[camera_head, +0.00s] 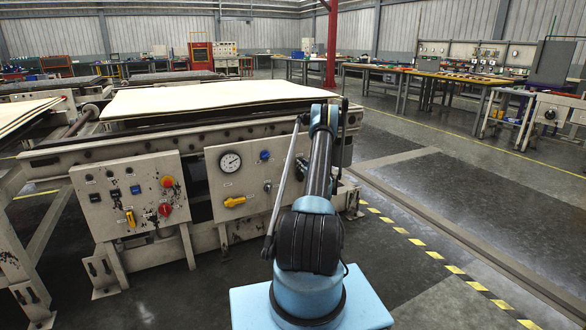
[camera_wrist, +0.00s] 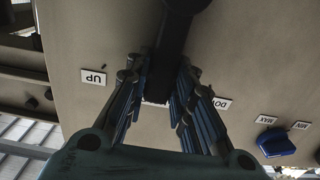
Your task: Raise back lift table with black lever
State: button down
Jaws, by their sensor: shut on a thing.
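The black lever (camera_wrist: 172,45) stands out from a beige panel in the wrist view, between an UP label (camera_wrist: 93,77) and a partly covered DOWN label (camera_wrist: 222,103). My gripper (camera_wrist: 162,88) is shut on the lever, with its fingers on either side of it. A lift table frame (camera_head: 62,158) there carries pale flat sheets (camera_head: 200,97); I cannot tell whether this is the back table.
A blue knob (camera_wrist: 276,142) with MAX and MIN labels is beside the lever. Left of my arm are a gauge (camera_head: 230,161), a yellow handle (camera_head: 234,201) and a button panel (camera_head: 110,205). Open floor (camera_head: 470,200) lies to the right.

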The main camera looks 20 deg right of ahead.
dwell(0.5)
jog(key=c, duration=1.5)
grip_release()
jog(key=shift+o, duration=0.7)
jog(key=s+d, duration=0.2)
jog(key=s, duration=0.9)
jog(key=shift+s+d, duration=0.15)
jog(key=shift+s, duration=0.15)
